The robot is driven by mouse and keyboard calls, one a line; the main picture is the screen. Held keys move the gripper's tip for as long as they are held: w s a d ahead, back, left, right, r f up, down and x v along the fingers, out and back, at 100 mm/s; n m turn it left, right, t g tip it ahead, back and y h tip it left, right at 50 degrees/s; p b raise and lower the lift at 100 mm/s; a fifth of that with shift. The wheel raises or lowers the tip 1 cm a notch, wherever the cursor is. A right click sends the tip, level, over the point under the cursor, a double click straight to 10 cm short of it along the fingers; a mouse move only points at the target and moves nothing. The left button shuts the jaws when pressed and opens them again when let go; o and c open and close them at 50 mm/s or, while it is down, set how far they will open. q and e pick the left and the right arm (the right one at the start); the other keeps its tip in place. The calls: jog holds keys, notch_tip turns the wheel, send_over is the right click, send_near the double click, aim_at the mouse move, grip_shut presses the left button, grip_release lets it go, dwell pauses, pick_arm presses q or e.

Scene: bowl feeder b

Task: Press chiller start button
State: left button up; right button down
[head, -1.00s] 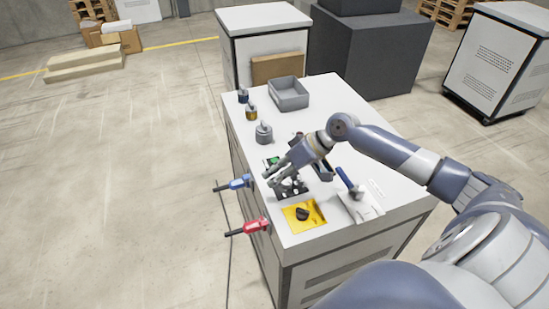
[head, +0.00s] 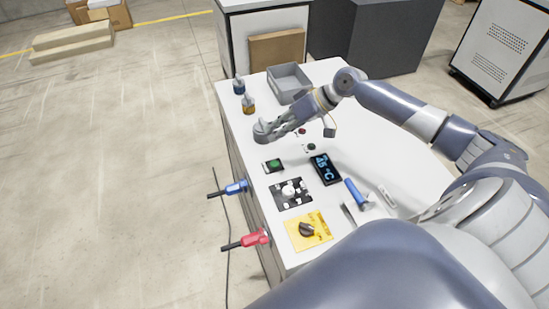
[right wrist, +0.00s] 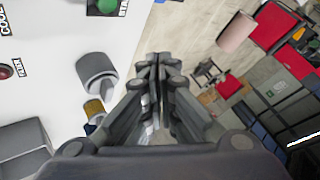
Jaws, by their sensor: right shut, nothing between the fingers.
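A green button (head: 274,165) on a small black square plate sits near the left edge of the white cabinet top (head: 350,140). The same green button (right wrist: 103,5) is cut off at the top edge of the right wrist view, beside a partly visible label. My right gripper (head: 277,130) is shut and empty. In the head view it is beyond the button, beside and partly over a grey cylinder (head: 261,131); I cannot tell whether they touch. My left gripper is not in view.
A small red button (head: 301,131), a small green button (head: 311,147) and a temperature display (head: 325,169) lie to the right. A black plate with a white knob (head: 290,192) and a yellow plate (head: 323,221) are nearer. A grey bin (head: 290,83) stands behind.

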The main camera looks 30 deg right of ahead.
jog(key=b, duration=0.7)
send_over(276, 161)
notch_tip(276, 161, down, 7)
jog(key=shift+r, duration=0.1)
jog(key=shift+w+f, duration=0.1)
jog(key=shift+f, duration=0.75)
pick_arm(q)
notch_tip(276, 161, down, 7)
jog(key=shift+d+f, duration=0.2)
pick_arm(e)
jog(key=shift+f, duration=0.3)
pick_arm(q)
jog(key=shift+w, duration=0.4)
pick_arm(e)
jog(key=shift+f, duration=0.1)
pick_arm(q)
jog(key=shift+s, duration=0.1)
pick_arm(e)
jog(key=shift+f, duration=0.3)
